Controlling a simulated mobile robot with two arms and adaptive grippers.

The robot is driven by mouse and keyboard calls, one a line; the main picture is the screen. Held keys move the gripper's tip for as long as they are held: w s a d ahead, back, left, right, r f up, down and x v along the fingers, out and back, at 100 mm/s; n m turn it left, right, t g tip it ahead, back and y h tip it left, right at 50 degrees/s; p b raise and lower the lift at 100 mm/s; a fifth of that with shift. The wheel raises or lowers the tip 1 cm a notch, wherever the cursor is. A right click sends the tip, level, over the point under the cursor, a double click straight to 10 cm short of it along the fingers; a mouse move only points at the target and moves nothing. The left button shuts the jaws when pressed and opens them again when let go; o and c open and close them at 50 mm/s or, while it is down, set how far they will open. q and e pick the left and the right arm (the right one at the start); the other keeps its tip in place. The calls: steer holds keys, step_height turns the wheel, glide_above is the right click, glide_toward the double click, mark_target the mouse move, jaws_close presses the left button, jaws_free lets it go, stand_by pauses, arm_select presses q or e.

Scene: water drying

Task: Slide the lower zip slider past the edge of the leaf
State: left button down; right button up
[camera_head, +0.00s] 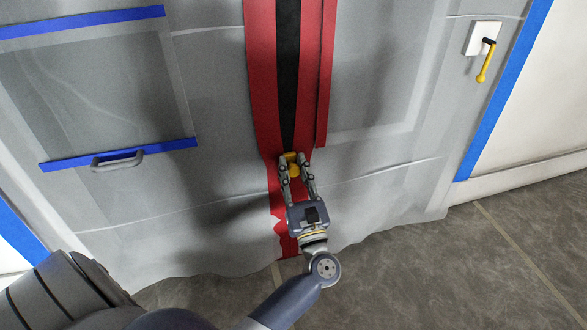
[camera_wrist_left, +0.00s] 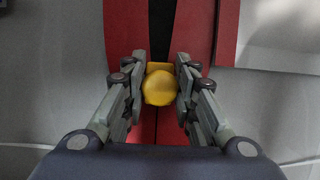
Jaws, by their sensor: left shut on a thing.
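The yellow lower zip slider (camera_head: 291,165) sits on the red zip strip (camera_head: 262,75) low on the grey plastic sheet. My left gripper (camera_head: 292,164) is shut on the slider, one finger on each side. In the left wrist view the slider's round yellow knob (camera_wrist_left: 159,88) lies between my left fingertips (camera_wrist_left: 160,85). Above the slider the strip is parted, with a dark gap (camera_head: 288,70) between its red edges. Below it the red strip runs on towards the floor, partly hidden by my gripper. My right gripper is not in view.
A grey handle (camera_head: 117,161) is on a blue-taped panel at the left. A white plate with a yellow lever (camera_head: 486,62) is at the upper right. Blue tape (camera_head: 507,90) edges the sheet. The sheet's lower edge hangs near the grey tiled floor (camera_head: 470,270).

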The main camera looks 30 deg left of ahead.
arm_select(q)
steer(key=shift+f, duration=0.25)
steer(key=c, duration=1.3)
jaws_free()
steer(key=v, duration=1.2)
